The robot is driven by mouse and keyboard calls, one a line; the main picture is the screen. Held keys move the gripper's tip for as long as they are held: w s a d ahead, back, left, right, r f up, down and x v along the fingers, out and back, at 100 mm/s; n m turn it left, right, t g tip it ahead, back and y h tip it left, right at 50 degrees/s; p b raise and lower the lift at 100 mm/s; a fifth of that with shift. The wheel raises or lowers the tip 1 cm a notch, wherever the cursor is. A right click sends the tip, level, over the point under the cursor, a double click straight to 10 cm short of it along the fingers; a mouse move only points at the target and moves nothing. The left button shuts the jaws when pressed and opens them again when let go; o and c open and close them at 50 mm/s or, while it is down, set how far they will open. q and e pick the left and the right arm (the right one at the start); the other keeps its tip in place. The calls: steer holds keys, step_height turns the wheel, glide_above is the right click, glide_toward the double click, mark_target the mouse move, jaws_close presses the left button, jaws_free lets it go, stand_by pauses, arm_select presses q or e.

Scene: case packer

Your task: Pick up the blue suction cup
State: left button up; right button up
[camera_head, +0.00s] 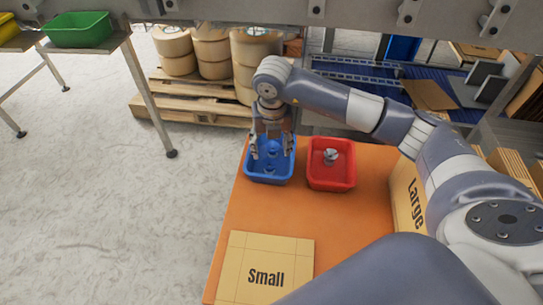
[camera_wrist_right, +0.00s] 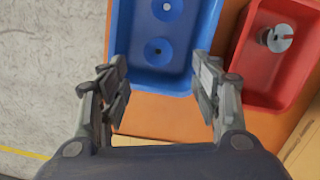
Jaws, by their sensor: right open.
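Two blue suction cups lie in the blue bin (camera_head: 270,179). In the right wrist view one cup (camera_wrist_right: 158,51) is near the middle of the bin (camera_wrist_right: 178,81) and the other (camera_wrist_right: 167,9) is at the top edge. My right gripper (camera_head: 270,150) is open above the blue bin, and part of the bin is hidden behind it in the head view. In the right wrist view its fingers (camera_wrist_right: 163,95) are spread wide with nothing between them, and the nearer cup appears just beyond the fingertips. My left gripper is not in view.
A red bin (camera_head: 331,184) with a grey metallic part (camera_head: 331,155) stands just right of the blue bin on the orange table (camera_head: 240,215). A box marked Small (camera_head: 265,262) lies at the front, and one marked Large (camera_head: 409,190) stands at the right.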

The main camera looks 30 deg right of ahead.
mark_target(270, 163)
step_height(270, 163, down, 4)
steer(key=shift+a+r, duration=0.1)
steer(key=shift+w+f, duration=0.1)
steer(key=shift+f, duration=0.2)
steer(key=f+p, duration=0.1)
steer(key=f, duration=0.1)
steer(key=w+f, duration=0.1)
steer(key=f, duration=0.1)
steer(key=shift+w+d+f+p, duration=0.1)
steer(key=shift+d+f+p, duration=0.1)
steer(key=shift+f+p, duration=0.15)
steer(key=shift+f, duration=0.35)
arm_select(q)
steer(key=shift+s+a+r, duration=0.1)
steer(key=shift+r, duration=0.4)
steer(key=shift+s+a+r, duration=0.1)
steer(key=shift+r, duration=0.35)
arm_select(e)
steer(key=shift+c, duration=0.3)
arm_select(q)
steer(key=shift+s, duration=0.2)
arm_select(e)
steer(key=c, duration=1)
